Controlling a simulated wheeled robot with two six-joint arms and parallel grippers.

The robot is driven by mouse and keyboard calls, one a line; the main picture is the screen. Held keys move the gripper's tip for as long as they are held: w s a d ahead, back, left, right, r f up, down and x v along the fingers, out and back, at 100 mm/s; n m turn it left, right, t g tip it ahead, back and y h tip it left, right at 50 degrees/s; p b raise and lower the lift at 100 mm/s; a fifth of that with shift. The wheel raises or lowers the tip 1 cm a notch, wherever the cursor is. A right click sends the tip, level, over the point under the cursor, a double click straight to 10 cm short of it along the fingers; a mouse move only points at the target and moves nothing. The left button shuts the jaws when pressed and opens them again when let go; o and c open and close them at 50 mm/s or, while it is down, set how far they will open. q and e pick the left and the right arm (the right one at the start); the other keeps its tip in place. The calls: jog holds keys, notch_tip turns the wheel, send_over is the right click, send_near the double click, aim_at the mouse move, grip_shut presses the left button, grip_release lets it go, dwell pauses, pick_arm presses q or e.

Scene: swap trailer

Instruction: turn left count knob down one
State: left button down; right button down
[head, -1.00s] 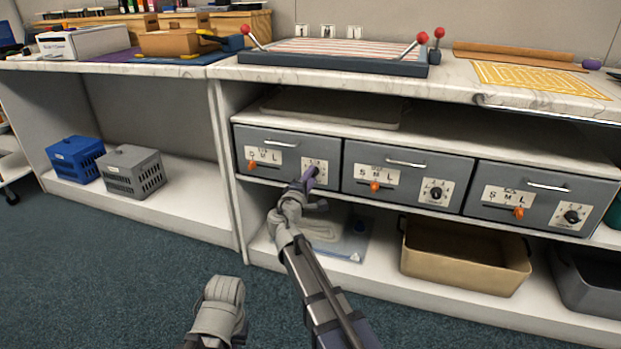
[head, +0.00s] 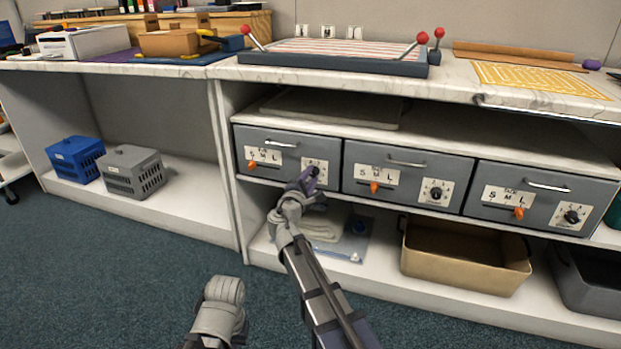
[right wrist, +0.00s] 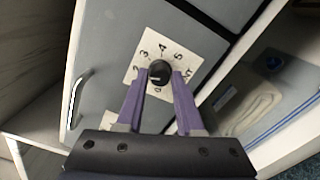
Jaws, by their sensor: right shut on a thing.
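The left count knob (right wrist: 160,72) is a round black knob on a white numbered plate (right wrist: 143,50) in the right wrist view. The plate also shows on the left grey drawer (head: 272,141) in the head view. My right gripper (right wrist: 159,82) has its purple fingers on either side of the knob, shut on it. In the head view the right gripper (head: 308,178) covers part of the plate. A pale mark shows on the knob, but I cannot tell which number it points to.
Two more grey drawers (head: 408,176) with their own knobs and orange sliders stand to the right. A tan bin (head: 465,262) and a bag with folded cloth (head: 345,240) lie on the shelf below. A handle (right wrist: 80,98) is beside the plate.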

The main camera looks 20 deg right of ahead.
jog(key=c, duration=0.5)
grip_release()
jog(key=shift+c, duration=0.2)
jog(key=v, duration=0.7)
jog(key=shift+s+a, duration=0.25)
jog(key=shift+s, duration=0.1)
